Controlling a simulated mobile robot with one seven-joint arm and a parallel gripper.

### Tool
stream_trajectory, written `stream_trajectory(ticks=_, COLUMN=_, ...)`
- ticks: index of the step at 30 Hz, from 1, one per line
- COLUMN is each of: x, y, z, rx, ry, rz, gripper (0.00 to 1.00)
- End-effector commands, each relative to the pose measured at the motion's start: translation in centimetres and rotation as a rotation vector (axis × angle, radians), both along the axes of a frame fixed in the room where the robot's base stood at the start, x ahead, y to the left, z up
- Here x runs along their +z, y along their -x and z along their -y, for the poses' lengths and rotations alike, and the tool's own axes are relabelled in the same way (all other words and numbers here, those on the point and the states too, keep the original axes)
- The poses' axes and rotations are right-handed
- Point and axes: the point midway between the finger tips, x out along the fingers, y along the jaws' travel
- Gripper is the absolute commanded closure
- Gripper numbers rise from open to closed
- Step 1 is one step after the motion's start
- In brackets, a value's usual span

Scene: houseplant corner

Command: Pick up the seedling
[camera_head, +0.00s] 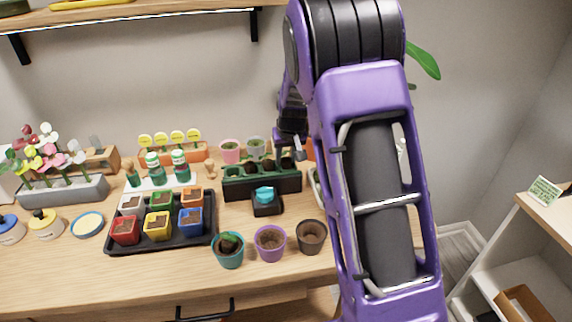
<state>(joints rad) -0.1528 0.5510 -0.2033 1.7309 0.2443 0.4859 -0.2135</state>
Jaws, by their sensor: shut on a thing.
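My gripper (298,150) shows small and partly behind my purple arm, at the right end of a dark green cell tray (262,186). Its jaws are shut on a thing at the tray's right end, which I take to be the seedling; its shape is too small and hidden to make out. The tray holds several dark soil plugs in a row. I cannot tell whether the held thing is clear of its cell.
In front stand a teal pot (229,259) with a small green sprout, a purple pot (270,245) and a brown pot (311,238). A black tray (160,246) of coloured pots is left. A turquoise item (264,194) sits on a black stand. My arm covers the table's right side.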

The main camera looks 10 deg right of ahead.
Motion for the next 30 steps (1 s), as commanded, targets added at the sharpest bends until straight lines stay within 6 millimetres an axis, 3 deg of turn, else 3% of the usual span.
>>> stream_trajectory(ticks=11, x=0.3, y=0.0, z=0.0, rx=0.0, ry=0.0, rz=0.001, gripper=1.0)
stream_trajectory(ticks=14, x=1.3, y=-0.1, z=0.0, rx=0.0, ry=0.0, rz=0.003, gripper=1.0)
stream_trajectory(ticks=24, x=8.0, y=0.0, z=0.0, rx=0.0, ry=0.0, rz=0.004, gripper=1.0)
stream_trajectory(ticks=30, x=9.9, y=0.0, z=0.0, rx=0.001, ry=0.0, rz=0.0, gripper=1.0)
